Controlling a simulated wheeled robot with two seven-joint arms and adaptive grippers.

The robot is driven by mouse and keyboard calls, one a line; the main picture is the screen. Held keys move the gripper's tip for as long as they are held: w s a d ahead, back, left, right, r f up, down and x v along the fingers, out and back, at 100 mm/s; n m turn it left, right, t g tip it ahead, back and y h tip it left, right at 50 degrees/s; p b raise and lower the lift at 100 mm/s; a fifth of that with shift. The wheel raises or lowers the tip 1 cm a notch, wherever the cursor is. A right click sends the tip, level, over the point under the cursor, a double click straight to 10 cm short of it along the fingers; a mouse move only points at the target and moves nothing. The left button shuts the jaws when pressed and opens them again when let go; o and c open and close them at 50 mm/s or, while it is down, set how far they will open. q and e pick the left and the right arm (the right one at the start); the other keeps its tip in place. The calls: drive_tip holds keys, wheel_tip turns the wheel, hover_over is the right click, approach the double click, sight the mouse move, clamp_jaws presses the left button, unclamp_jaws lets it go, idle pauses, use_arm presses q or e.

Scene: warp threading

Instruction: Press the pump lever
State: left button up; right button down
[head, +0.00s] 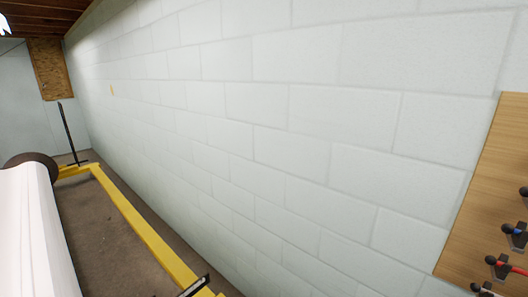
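I cannot tell for sure which part is the pump lever. A thin black lever-like rod (69,135) stands nearly upright at the far left, close to the far end of a yellow frame. A second dark handle (194,287) lies slanted at the near end of that frame, cut by the bottom edge. Neither of my grippers is in the head view, and nothing touches either rod where they show.
The yellow floor frame (142,224) runs along a pale block wall (270,130). A large white roll (32,240) with a dark end disc fills the lower left. A wooden board (483,190) with several black-knobbed handles is on the wall at right.

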use_arm(q)
drive_tip(key=shift+s+a+r, duration=0.15)
drive_tip(key=shift+s+r, duration=0.1)
drive_tip(key=shift+s, duration=0.2)
use_arm(e)
drive_tip(key=shift+s+d+r, duration=0.15)
drive_tip(key=shift+s+r, duration=0.1)
drive_tip(key=shift+s, duration=0.2)
